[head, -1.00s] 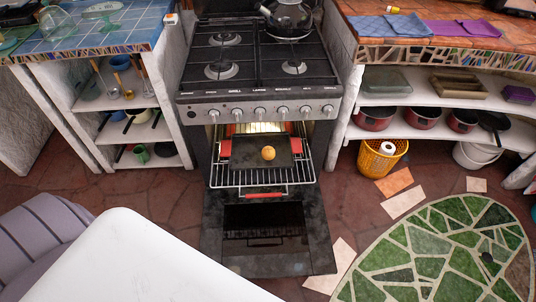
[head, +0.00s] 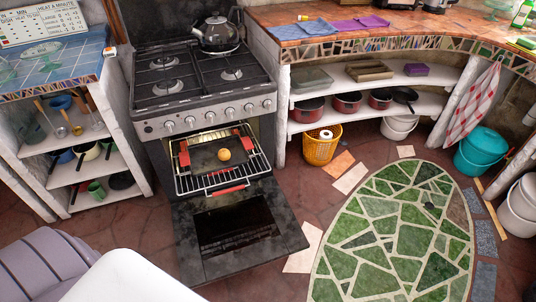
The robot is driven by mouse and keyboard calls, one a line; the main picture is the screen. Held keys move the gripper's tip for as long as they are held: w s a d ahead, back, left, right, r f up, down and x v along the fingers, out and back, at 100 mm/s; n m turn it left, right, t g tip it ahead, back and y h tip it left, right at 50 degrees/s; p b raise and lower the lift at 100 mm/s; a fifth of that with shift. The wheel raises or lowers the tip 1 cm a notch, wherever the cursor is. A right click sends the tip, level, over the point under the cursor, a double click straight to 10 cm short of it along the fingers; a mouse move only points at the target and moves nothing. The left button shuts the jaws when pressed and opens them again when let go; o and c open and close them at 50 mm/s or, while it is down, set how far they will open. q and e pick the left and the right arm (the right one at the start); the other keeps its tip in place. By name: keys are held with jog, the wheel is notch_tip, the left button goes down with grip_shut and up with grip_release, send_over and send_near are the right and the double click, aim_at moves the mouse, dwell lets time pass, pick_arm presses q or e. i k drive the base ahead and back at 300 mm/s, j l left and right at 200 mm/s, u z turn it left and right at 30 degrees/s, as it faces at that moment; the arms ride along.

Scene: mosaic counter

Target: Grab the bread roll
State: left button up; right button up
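The bread roll (head: 224,155) is a small round golden-brown ball. It sits on a dark baking tray (head: 205,161) with red pieces at its edges. The tray rests on the pulled-out wire rack (head: 214,181) of the open oven. The oven door (head: 238,240) is folded down toward me. Neither of my grippers shows in the head view, and nothing touches the roll.
The stove top (head: 190,80) holds a kettle (head: 217,34) at the back. Shelves with pots flank the oven. A yellow basket (head: 321,146) stands on the floor right of it. A green mosaic (head: 395,235) covers the floor at right, with free room there.

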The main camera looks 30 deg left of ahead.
aim_at(223, 154)
jog(key=j+z, duration=0.3)
jog(key=j, duration=0.15)
jog(key=k+j+z, duration=0.25)
jog(key=j, duration=0.15)
jog(key=j+z, duration=0.3)
jog(key=j, duration=0.15)
jog(key=k+j+z, duration=0.25)
jog(key=j, duration=0.1)
